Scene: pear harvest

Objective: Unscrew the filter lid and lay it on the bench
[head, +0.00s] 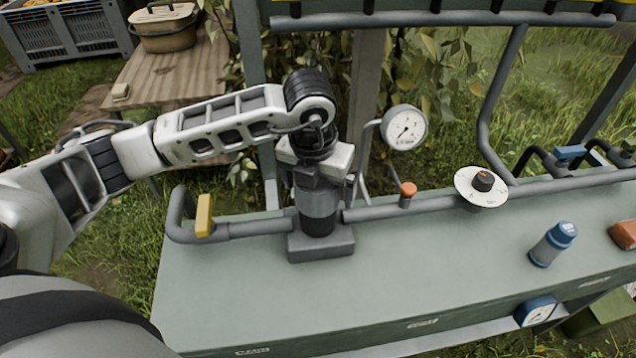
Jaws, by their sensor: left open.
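The filter (319,211) is a dark upright cylinder on a grey square block, set in the pipe at the back of the green bench (240,290). My left gripper (315,172) points down over the top of the filter, with its pale fingers around the upper end. The fingers are open. The filter lid is mostly hidden by the gripper, so I cannot tell whether the fingers touch it. My right gripper is not in view.
A yellow lever (204,215) stands left of the filter. A pressure gauge (405,128), an orange-topped fitting (408,190) and a white dial (482,187) are to the right. A blue-capped bottle (553,244) stands farther right. The bench top in front of the filter is clear.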

